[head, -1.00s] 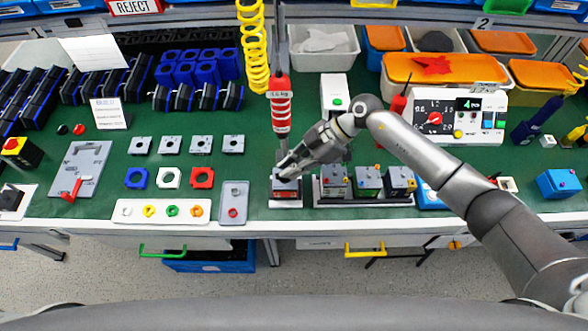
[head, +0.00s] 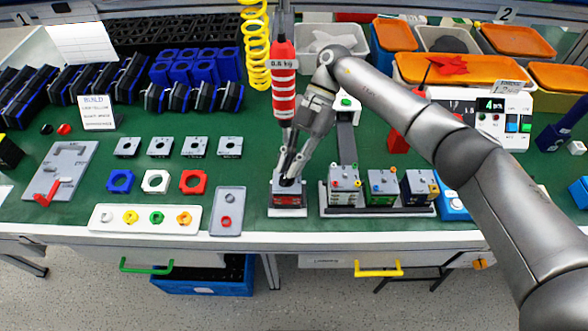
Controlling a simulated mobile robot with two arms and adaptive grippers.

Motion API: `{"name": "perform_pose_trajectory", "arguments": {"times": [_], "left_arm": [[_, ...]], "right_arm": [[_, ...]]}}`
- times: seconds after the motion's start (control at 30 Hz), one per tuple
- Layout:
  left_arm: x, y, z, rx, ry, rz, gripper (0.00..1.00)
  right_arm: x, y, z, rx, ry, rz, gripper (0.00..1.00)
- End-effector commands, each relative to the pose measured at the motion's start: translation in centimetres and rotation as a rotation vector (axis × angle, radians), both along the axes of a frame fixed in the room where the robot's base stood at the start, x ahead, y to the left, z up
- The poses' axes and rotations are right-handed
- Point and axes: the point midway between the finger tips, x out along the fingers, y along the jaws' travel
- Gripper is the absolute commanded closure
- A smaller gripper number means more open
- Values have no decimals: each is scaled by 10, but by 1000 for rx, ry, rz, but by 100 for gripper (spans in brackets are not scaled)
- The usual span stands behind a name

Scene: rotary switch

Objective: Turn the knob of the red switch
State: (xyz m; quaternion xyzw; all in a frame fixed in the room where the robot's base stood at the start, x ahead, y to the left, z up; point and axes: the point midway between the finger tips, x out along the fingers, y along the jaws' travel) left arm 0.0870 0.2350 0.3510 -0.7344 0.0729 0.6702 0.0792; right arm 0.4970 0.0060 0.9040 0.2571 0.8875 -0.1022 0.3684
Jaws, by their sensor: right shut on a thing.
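The red switch (head: 288,200) is a small box with a red front on a grey base, near the front edge of the green bench in the head view. My right gripper (head: 289,178) points down onto its top from above and is shut on the knob. The fingers hide most of the knob, so its angle cannot be told. My left gripper is not in view.
A hanging red and white tool (head: 284,85) is close beside my right wrist.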

Motion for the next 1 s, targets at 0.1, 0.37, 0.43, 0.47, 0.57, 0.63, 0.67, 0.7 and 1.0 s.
{"name": "perform_pose_trajectory", "arguments": {"times": [0.1,0.37,0.43,0.47,0.57,0.63,0.67,0.7,1.0], "left_arm": [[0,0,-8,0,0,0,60],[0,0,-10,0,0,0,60],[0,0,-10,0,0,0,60],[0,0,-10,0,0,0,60],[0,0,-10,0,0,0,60],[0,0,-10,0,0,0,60],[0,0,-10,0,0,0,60],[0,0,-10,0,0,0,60],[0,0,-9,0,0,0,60]], "right_arm": [[-6,3,-10,-8,10,38,100],[-5,3,-8,-9,10,57,100],[-6,3,-8,-9,10,57,100],[-6,3,-8,-8,9,56,100],[-6,3,-8,-8,9,56,100],[-6,3,-8,-8,9,56,88],[-6,3,-8,-8,9,56,84],[-6,3,-8,-8,9,56,79],[-5,2,-7,-7,9,53,68]]}}
